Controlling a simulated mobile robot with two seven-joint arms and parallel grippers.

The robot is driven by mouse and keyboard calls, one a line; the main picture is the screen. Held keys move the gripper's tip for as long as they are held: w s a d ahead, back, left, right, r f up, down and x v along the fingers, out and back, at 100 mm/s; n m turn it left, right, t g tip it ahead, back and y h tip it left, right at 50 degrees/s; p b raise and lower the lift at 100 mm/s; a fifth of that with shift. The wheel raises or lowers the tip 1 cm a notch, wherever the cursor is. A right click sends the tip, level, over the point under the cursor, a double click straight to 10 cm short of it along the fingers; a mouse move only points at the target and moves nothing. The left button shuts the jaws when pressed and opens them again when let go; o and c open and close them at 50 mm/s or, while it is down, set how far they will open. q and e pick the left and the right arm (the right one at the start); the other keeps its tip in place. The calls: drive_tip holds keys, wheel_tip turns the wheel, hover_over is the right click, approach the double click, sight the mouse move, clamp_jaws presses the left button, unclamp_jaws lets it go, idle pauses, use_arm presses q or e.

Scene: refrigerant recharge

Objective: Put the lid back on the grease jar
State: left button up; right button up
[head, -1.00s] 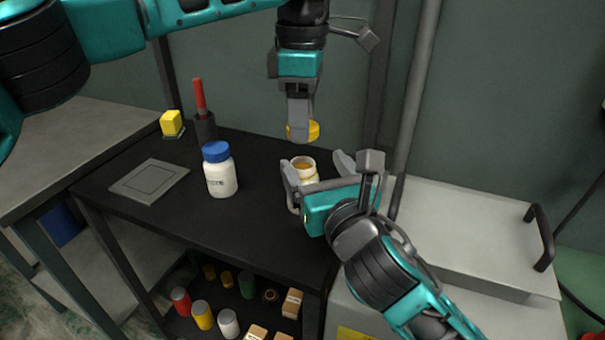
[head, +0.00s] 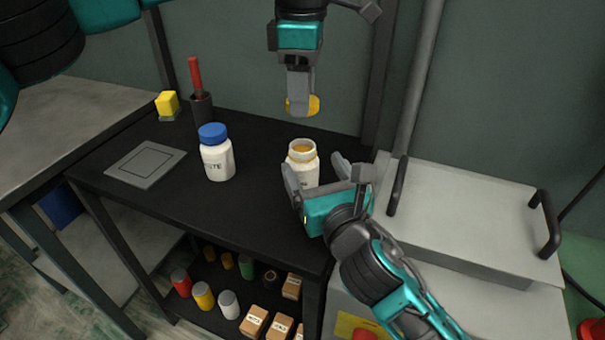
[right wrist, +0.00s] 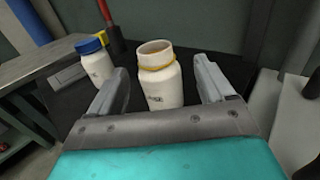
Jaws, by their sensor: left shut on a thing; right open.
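The open grease jar (head: 303,163) is white with yellowish contents and stands upright on the black table top. It also shows in the right wrist view (right wrist: 159,77), with a yellow ring round its neck. My left gripper (head: 301,104) is shut on the yellow lid (head: 313,105) and holds it above the jar, apart from it. My right gripper (head: 318,174) is open, its fingers on either side of the jar's near side. In the right wrist view (right wrist: 168,90) gaps show between the jar and both fingers.
A white jar with a blue lid (head: 216,153) stands left of the grease jar. Behind it are a dark cup (head: 202,108) with a red-handled tool and a yellow block (head: 167,103). A grey plate (head: 146,165) lies at the left. Cans and boxes fill the lower shelf (head: 212,318).

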wheel_tip(320, 180, down, 3)
drive_tip(key=shift+w+r, duration=0.1)
drive_tip(key=x, duration=0.5)
drive_tip(key=shift+w+a+r, duration=0.1)
drive_tip(key=shift+w, duration=0.25)
drive_tip(key=shift+x, duration=0.8)
drive_tip(key=shift+c, duration=0.3)
drive_tip(key=c, duration=1.3)
use_arm(q)
hover_over(305, 151)
drive_tip(key=shift+f, duration=2.5)
drive_tip(key=shift+f, duration=0.85)
